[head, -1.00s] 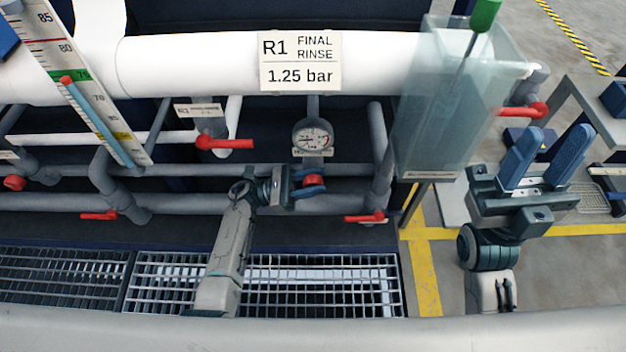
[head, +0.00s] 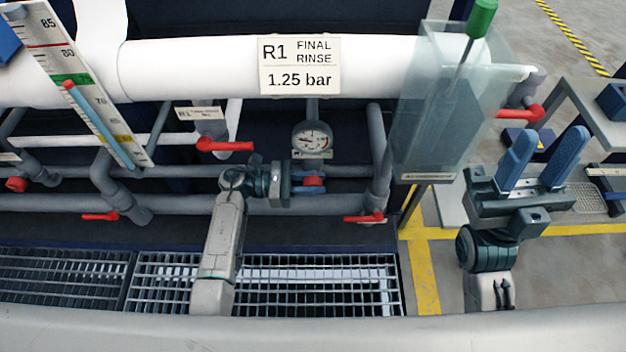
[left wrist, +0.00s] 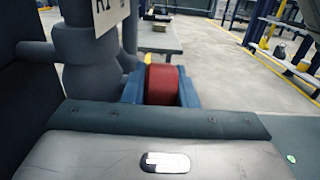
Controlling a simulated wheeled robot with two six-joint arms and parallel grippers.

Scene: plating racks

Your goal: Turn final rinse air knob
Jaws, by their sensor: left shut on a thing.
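The red knob (head: 313,181) sits below a round gauge (head: 312,140) on the grey pipework, under the "R1 FINAL RINSE 1.25 bar" sign (head: 299,66). My left gripper (head: 308,182) reaches it from the left and is shut on it. In the left wrist view the red knob (left wrist: 165,85) sits between the two blue fingers. In the head view the fingers partly cover the knob. The gauge's needle is too small to read exactly. My right gripper (head: 544,160) is open and empty at the right, fingers pointing up, away from the knob.
Red-handled valves (head: 225,145) stand on the pipes around the knob, one at the lower right (head: 364,218). A clear container (head: 437,110) with a green-topped rod hangs at the right. A thermometer scale (head: 75,85) is at the left. Floor grating (head: 330,290) lies below.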

